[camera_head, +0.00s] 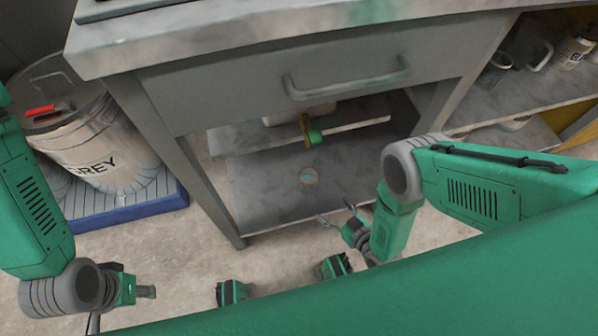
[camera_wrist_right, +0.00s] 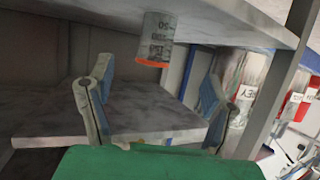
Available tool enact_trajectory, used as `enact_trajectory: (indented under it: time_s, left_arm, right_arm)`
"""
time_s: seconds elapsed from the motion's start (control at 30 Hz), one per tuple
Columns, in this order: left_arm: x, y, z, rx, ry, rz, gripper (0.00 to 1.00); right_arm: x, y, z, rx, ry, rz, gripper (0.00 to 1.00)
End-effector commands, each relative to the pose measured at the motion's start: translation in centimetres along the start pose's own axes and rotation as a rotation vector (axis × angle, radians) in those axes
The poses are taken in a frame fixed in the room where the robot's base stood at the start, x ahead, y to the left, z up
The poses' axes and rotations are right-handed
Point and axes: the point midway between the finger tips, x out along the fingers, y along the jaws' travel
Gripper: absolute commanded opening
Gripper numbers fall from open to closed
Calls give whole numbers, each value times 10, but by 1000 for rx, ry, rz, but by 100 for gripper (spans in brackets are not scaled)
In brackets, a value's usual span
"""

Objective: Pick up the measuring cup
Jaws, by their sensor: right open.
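In the right wrist view the cup (camera_wrist_right: 157,40) appears upside down, with an orange rim, beyond and above the gap between the fingers. My right gripper (camera_head: 336,212) is open and empty at the shelf's front edge, apart from the cup. Its two spread fingers show in the wrist view (camera_wrist_right: 154,105). My left gripper (camera_head: 147,291) is at the lower left, far from the cup; its fingers are too unclear to judge.
A drawer with a handle (camera_head: 345,85) overhangs the shelves. A middle shelf (camera_head: 350,127) holds a white container and a brass-and-green fitting (camera_head: 313,134). Table legs (camera_head: 205,190) bound the opening. A large bucket (camera_head: 90,140) stands left; mugs and cans (camera_head: 572,50) stand right.

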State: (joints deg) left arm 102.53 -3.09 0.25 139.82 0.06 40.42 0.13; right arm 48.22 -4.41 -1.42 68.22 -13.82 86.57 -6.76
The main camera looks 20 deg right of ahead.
Motion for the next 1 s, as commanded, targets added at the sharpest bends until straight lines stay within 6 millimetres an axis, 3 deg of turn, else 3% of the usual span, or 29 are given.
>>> enact_trajectory:
  time_s: [0.13,0.4,0.67,1.0]
  left_arm:
    - [8,1,1,1,-1,1,29]
    - [32,1,2,1,-2,1,29]
    - [40,0,3,1,-1,0,29]
    - [66,1,4,1,-1,0,29]
  right_arm:
    - [17,-1,1,-3,3,1,73]
    - [70,-2,1,-6,1,1,73]
    - [90,-1,0,-5,-2,1,73]
    - [135,3,-4,-4,-1,2,73]
